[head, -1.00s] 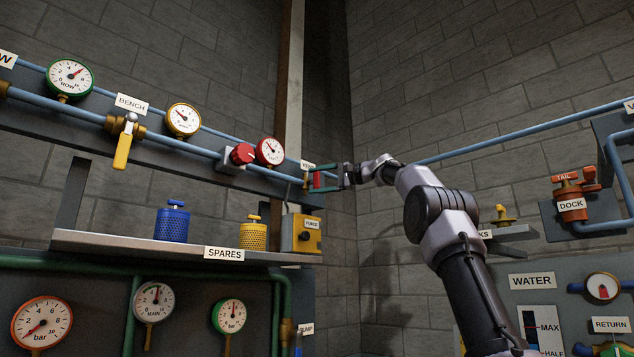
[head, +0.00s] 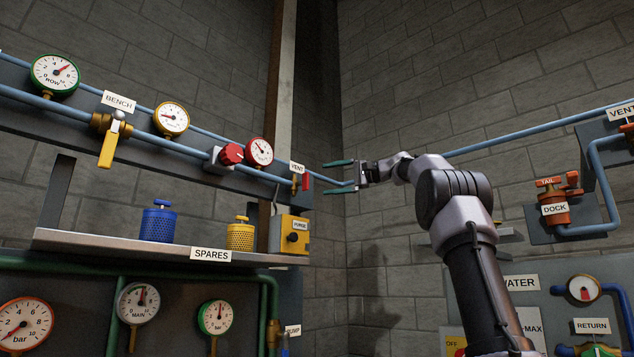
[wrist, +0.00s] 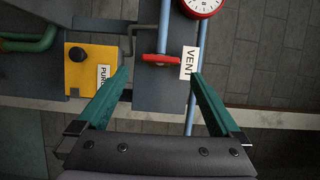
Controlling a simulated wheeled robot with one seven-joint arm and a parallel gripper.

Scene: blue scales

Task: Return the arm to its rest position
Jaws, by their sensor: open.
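My gripper (head: 338,177) is in the middle of the head view, its two green fingers spread apart with nothing between them. It is just right of the red-handled valve (head: 305,182) beside the VENT label (head: 297,167), and a gap shows between them. In the wrist view my gripper (wrist: 160,80) is open, and the red handle (wrist: 160,58) lies beyond the fingertips. The VENT label (wrist: 190,62) is near the right fingertip in that picture. My arm reaches up from the lower right of the head view.
The yellow PURGE box (head: 293,236) stands at the right end of the SPARES shelf (head: 120,245), near a yellow canister (head: 240,236) and a blue canister (head: 158,224). Gauges and a red knob (head: 231,154) line the pipe. The orange DOCK valve (head: 553,205) is at right.

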